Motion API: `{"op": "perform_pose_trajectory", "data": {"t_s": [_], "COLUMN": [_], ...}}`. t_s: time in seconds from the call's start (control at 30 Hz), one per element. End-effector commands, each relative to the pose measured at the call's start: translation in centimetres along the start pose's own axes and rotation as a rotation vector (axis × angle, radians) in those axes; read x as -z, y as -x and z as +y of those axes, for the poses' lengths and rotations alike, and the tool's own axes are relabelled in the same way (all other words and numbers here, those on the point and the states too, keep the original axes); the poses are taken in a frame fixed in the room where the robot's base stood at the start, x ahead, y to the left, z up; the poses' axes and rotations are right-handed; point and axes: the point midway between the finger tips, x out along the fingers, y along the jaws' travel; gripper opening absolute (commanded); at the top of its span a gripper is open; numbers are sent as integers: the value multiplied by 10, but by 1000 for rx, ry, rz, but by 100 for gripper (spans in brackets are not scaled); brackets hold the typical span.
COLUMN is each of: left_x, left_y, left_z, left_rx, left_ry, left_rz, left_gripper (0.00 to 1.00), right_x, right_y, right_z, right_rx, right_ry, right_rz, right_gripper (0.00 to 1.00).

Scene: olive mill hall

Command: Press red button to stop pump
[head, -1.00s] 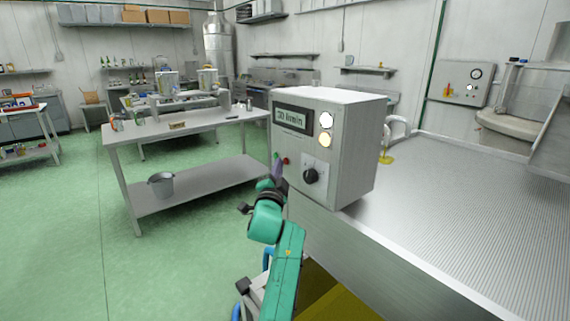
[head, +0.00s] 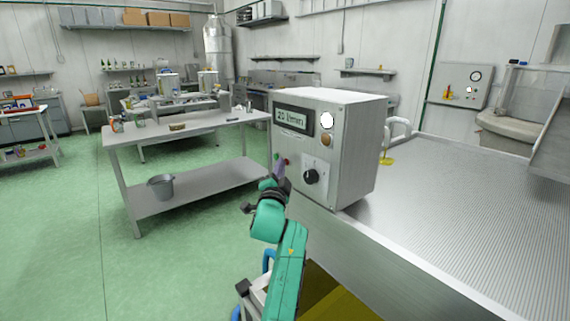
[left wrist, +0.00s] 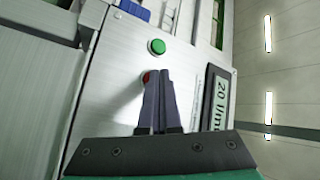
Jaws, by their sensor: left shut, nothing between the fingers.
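The control box (head: 352,140) is a metal cabinet at the end of a ribbed metal bench. Its red button (head: 286,161) is on the front, low at the left, and in the left wrist view (left wrist: 146,77) it is partly hidden behind the fingertips. A green button (left wrist: 156,46) sits beside it. My left gripper (head: 280,170) is shut and empty, with its fingertips (left wrist: 158,76) at the red button; I cannot tell whether they touch. The display (head: 291,119) reads about 20 l/min. The upper round lamp (head: 327,120) glows white; the lower lamp (head: 326,140) is dull amber.
A black knob (head: 311,177) is right of the buttons. The ribbed bench (head: 465,185) extends to the right. A steel table (head: 190,130) with a bucket (head: 161,186) on its lower shelf stands to the left. Green floor is clear at the left.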

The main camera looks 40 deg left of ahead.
Motion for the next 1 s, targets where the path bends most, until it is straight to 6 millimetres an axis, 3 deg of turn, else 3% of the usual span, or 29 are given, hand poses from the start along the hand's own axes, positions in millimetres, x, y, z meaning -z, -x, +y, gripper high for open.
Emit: {"op": "perform_pose_trajectory", "data": {"t_s": [0.37, 0.67, 1.0], "left_x": [-6, -8, -21], "left_y": [10, 11, 31], "left_z": [-9, -8, -26], "left_rx": [0, 0, -1], "left_ry": [-2, 0, -3], "left_rz": [0, 0, 0], "left_gripper": [0, 0, 0], "right_x": [1, 1, 4], "right_y": [14, 13, 36], "right_z": [0, 0, 0], "right_rx": [0, 1, 1], "right_ry": [0, 0, 0], "right_rz": [0, 0, 0], "right_gripper": [50, 50, 50]}}
